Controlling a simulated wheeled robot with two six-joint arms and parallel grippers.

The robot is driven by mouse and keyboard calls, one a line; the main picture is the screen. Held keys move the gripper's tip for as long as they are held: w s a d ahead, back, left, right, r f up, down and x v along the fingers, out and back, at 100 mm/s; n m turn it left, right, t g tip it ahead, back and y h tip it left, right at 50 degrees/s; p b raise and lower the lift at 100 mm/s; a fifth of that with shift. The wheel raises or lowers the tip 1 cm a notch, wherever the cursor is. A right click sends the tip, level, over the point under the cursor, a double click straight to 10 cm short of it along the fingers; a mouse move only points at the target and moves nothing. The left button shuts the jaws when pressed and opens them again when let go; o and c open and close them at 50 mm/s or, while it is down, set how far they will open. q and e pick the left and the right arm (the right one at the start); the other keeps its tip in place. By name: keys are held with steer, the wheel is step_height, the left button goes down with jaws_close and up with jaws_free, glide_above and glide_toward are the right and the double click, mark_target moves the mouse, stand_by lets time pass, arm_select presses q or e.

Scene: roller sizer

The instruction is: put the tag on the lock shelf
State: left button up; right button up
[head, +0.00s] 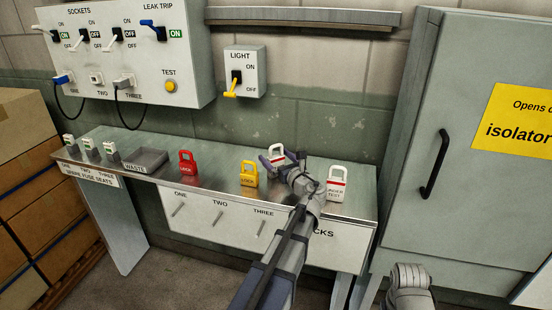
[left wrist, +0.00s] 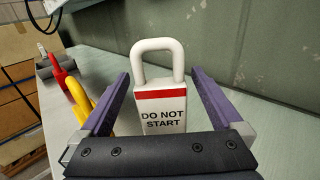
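A white padlock-shaped tag (left wrist: 163,112) with a red band reads DO NOT START. It stands upright on the shelf, and its upper part shows in the head view (head: 276,152). My left gripper (head: 277,160) is around it, fingers open. In the left wrist view, one finger is on each side of the tag (left wrist: 160,85) with visible gaps. The steel lock shelf (head: 215,182) also carries a red lock (head: 187,164), a yellow lock (head: 249,174) and a white UNDER TEST tag (head: 336,184). The shelf's front label is partly hidden by my arm. My right gripper is not visible.
A grey waste tray (head: 146,159) and several small fuse seats (head: 90,147) sit at the shelf's left. A socket panel (head: 130,50) and light switch (head: 245,72) are on the wall behind. A grey cabinet (head: 420,105) stands at right, and boxes (head: 30,180) at left.

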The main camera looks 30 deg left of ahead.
arm_select(q)
steer(key=shift+r, duration=0.15)
steer(key=shift+s+d, duration=0.15)
steer(key=shift+d, duration=0.05)
steer(key=v, duration=1.1)
steer(key=shift+s+d, duration=0.2)
